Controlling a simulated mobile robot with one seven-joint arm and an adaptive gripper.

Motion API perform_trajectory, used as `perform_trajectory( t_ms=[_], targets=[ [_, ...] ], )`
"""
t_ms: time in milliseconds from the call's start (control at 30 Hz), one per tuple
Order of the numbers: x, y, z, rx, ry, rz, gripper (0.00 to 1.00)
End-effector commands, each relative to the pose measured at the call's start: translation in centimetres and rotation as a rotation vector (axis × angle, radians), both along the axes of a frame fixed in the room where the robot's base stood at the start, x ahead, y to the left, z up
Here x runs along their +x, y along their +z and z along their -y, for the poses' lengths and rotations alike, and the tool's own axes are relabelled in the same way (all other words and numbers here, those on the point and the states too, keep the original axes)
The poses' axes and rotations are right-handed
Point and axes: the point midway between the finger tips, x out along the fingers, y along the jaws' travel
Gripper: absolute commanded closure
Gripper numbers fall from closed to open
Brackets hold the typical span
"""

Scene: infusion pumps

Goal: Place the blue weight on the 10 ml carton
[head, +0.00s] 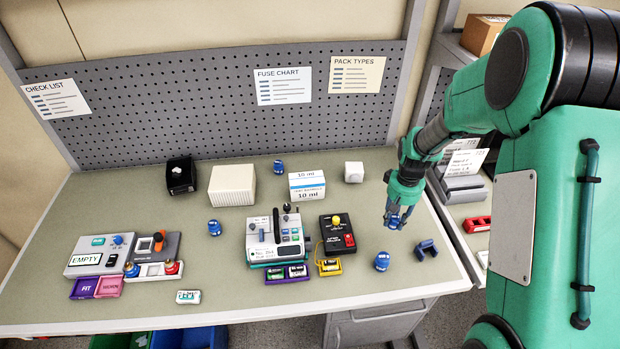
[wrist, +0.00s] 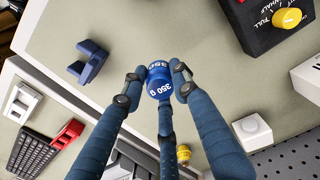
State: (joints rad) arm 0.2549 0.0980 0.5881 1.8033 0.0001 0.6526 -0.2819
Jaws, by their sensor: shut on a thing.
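My gripper (head: 396,219) is above the right part of the table, with its blue fingers pointing down. In the wrist view, my gripper (wrist: 156,84) is shut on a blue weight (wrist: 158,80) marked 350 g. In the head view the fingers largely hide what they hold. The 10 ml carton (head: 307,187), white with a blue band, stands upright at the back middle of the table, to the left of my gripper and apart from it. Its top looks bare.
Other blue weights stand at the back (head: 278,167), left of centre (head: 214,227) and front right (head: 382,261). A white cube (head: 354,172) is right of the carton. A black box with a yellow knob (head: 341,235) and a blue bracket (head: 427,249) flank the front-right weight.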

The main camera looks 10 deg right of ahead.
Motion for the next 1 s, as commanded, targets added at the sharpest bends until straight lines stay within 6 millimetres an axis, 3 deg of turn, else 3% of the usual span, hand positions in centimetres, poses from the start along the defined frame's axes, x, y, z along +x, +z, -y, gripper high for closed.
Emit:
perform_trajectory(
  t_ms=[400, 700, 1000],
  targets=[
    [4.7, 4.1, -10.5, 0.000, 0.080, 0.001, 1.00],
    [6.8, 6.8, -18.7, 0.000, 0.134, 0.001, 1.00],
    [7.5, 8.1, -23.4, 0.000, 0.162, 0.001, 1.00]
  ],
)
